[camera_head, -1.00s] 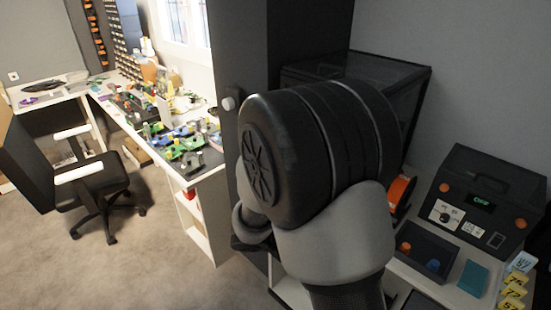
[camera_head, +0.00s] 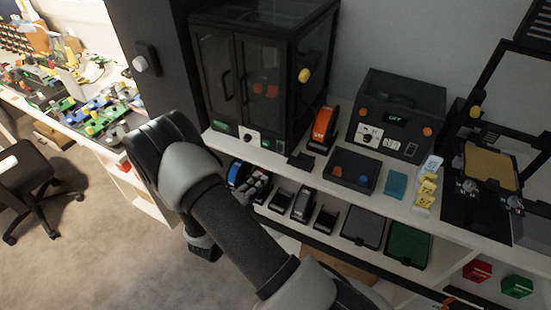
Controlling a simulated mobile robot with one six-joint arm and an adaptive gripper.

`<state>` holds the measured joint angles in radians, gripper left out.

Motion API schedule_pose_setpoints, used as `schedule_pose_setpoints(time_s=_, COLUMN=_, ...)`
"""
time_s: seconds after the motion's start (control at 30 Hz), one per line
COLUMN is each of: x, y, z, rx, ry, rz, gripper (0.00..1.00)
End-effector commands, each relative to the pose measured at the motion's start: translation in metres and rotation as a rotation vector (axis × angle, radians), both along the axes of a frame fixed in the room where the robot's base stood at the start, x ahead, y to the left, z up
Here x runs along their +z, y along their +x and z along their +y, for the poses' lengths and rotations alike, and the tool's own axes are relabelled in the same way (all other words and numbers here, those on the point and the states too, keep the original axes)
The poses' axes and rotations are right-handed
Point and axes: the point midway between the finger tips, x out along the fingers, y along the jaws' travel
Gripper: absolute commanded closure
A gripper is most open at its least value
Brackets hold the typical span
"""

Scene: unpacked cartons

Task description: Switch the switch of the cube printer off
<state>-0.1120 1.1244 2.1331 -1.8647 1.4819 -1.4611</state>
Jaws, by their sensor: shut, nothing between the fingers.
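A black box-shaped enclosure with glass doors (camera_head: 222,75), which looks like the cube printer, stands on the white bench at the back. Orange items show dimly behind its glass. A small white plate with a dark knob or switch (camera_head: 249,137) is low on its front, beside small green labels; its position is too small to read. A yellow knob (camera_head: 305,75) is on its right side. My arm crosses the lower middle, in front of and below the enclosure. Its dark wrist end hangs at the lower left of the arm, and my gripper's fingers cannot be made out.
A dark control box (camera_head: 400,115) with a green display, seemingly reading OFF, stands right of the enclosure. An open-frame machine (camera_head: 487,165) is at the far right. A tall dark cabinet (camera_head: 160,40) stands left.

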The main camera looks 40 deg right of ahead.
Motion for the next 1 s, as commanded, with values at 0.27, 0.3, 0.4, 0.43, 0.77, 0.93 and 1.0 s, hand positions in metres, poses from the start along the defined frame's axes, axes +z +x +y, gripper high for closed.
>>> schedule_pose_setpoints(time_s=0.27, x=-0.005, y=0.012, z=-0.032, rx=-0.008, ry=0.002, rz=-0.004, gripper=1.00)
schedule_pose_setpoints(time_s=0.3, x=-0.007, y=0.015, z=-0.040, rx=-0.009, ry=0.002, rz=-0.005, gripper=1.00)
schedule_pose_setpoints(time_s=0.4, x=-0.010, y=0.023, z=-0.061, rx=-0.008, ry=0.002, rz=-0.005, gripper=1.00)
schedule_pose_setpoints(time_s=0.43, x=-0.010, y=0.025, z=-0.067, rx=-0.009, ry=0.001, rz=-0.005, gripper=1.00)
schedule_pose_setpoints(time_s=0.77, x=-0.017, y=0.048, z=-0.118, rx=-0.004, ry=0.000, rz=-0.004, gripper=1.00)
schedule_pose_setpoints(time_s=0.93, x=-0.017, y=0.052, z=-0.127, rx=-0.003, ry=0.001, rz=-0.001, gripper=1.00)
schedule_pose_setpoints(time_s=1.0, x=-0.017, y=0.053, z=-0.128, rx=-0.002, ry=0.001, rz=-0.002, gripper=1.00)
